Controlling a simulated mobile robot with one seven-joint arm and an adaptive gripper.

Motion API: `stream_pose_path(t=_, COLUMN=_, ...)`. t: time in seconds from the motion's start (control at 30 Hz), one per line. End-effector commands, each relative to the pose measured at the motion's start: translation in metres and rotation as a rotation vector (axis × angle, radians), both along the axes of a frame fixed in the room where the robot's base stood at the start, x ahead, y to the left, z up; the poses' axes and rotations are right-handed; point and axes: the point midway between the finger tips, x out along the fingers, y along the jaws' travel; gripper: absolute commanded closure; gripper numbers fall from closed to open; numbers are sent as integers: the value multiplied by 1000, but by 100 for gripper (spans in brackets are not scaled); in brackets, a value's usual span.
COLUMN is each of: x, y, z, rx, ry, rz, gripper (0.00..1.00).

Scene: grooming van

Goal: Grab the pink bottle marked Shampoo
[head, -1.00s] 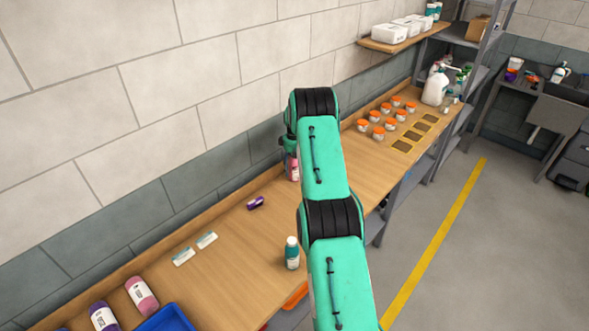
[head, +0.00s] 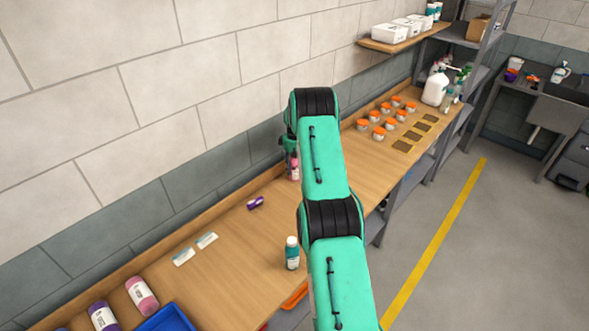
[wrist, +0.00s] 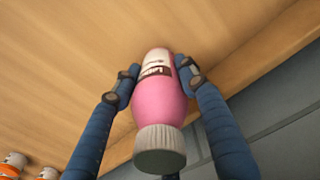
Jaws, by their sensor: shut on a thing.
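A pink bottle (wrist: 160,103) with a ribbed whitish cap and a white label fills the middle of the wrist view. The label's dark lettering is too small and angled to read. My gripper (wrist: 156,80) is shut on this bottle, with one finger pad on each side of its body. In the head view the pink bottle (head: 294,170) shows at the bench's wall side, partly hidden by my arm. I cannot tell whether its base touches the wood. Another pink bottle (head: 142,295) lies on the bench at the lower left.
A teal bottle with a white cap (head: 292,254) stands near the bench's front edge, close to my arm. A small purple item (head: 255,203) lies left of my gripper. Orange-lidded jars (head: 379,133) stand farther along. A blue tray (head: 166,320) is at the lower left.

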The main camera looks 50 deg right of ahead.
Motion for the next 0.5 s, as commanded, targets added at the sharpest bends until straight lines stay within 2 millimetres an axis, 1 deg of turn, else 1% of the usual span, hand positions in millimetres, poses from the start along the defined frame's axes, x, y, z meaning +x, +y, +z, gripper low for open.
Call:
stream_pose_path(t=0.27, x=0, y=0, z=5, rx=-1, ry=-1, rz=0, gripper=97)
stream_pose_path(t=0.5, x=1, y=-1, z=23, rx=-1, ry=-1, rz=0, gripper=97)
